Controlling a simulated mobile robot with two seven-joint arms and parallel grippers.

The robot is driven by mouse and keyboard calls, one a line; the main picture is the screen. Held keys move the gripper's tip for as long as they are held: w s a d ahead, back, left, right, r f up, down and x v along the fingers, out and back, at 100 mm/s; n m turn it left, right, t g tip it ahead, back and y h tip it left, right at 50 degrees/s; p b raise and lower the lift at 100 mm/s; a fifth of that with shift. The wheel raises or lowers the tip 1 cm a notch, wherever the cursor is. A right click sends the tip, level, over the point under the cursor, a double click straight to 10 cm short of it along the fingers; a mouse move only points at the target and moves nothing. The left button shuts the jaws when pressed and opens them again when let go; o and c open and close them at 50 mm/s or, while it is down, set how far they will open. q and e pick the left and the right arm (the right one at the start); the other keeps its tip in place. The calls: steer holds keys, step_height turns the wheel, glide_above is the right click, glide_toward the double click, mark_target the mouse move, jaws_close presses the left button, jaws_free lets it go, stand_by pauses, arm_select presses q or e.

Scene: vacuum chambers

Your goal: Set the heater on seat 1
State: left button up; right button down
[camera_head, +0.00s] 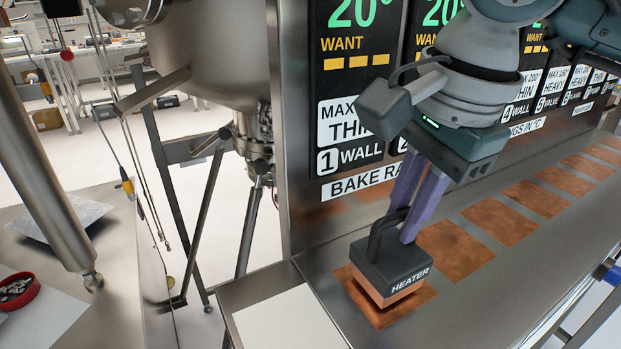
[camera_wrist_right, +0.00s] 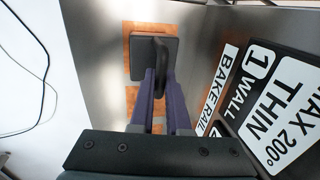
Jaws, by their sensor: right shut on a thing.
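The heater (camera_head: 392,268) is a dark block with a copper-coloured base and a loop handle, marked HEATER. My right gripper (camera_head: 397,222) is shut on its handle from above. In the right wrist view the heater (camera_wrist_right: 141,58) shows beyond the purple fingers of my gripper (camera_wrist_right: 158,80). Seat 1 appears as the leftmost copper patch (camera_head: 416,304) on the steel shelf, below the panel marked 1 WALL (camera_head: 350,158). The heater is over this patch and hides much of it; I cannot tell whether it touches. My left gripper is not in view.
More copper patches (camera_head: 498,221) run along the shelf to the right. The upright panel (camera_head: 300,110) stands behind them. A white plate (camera_head: 288,320) lies left of seat 1. A red dish (camera_head: 17,290) sits on a bench at far left.

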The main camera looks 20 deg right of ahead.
mark_target(414, 261)
steer(key=shift+f, duration=0.2)
steer(key=shift+f, duration=0.1)
steer(key=shift+f, duration=0.15)
steer(key=c, duration=0.9)
jaws_free()
step_height(414, 261, up, 12)
steer(key=s, duration=0.2)
steer(key=shift+s, duration=0.15)
steer(key=shift+d, duration=0.1)
